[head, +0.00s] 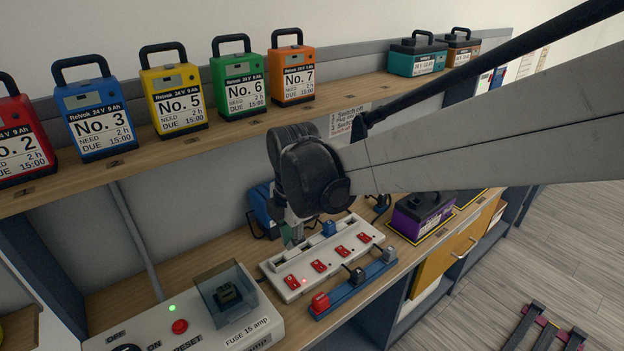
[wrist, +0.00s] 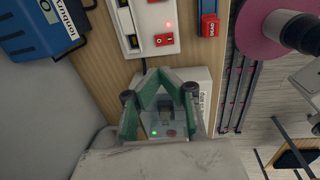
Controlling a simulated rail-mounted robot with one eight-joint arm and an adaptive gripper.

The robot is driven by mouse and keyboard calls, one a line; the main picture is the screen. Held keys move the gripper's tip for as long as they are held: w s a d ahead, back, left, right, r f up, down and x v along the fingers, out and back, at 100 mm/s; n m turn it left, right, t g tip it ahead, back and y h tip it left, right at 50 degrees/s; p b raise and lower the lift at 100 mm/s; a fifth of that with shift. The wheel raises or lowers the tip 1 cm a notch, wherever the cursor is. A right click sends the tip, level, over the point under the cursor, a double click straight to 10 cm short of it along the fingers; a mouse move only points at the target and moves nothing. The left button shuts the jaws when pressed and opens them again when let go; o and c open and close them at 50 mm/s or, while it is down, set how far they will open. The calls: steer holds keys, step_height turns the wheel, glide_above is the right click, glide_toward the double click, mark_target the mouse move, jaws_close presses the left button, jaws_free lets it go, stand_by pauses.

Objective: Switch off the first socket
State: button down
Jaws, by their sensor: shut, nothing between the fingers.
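The white socket strip (head: 272,268) lies on the lower bench with a row of red switches. The switch at its near left end (head: 291,282) has a small red light beside it. In the wrist view, the strip's end (wrist: 135,47) shows a red switch (wrist: 164,40) and a lit red dot. My gripper (head: 292,238) hangs close to the strip's back left side, its fingers pointing down and partly hidden by my wrist. In the wrist view, the green fingers of my gripper (wrist: 163,76) are shut and empty, below the strip's end in the picture. Contact cannot be told.
A blue rack (head: 345,295) with coloured plugs lies in front of the strip. A fuse box (head: 190,330) with a raised clear cover stands at lower left. A blue unit (head: 262,208) stands behind, a purple battery (head: 422,212) at right. Numbered batteries line the shelf above.

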mark_target(288, 279)
steer(key=f, duration=0.4)
steer(key=w+f+b, duration=0.1)
steer(key=f, duration=0.4)
steer(key=a+f, duration=0.1)
steer(key=f, duration=0.3)
steer(key=shift+w+f, duration=0.15)
steer(key=shift+f, duration=0.1)
steer(key=shift+a, duration=0.1)
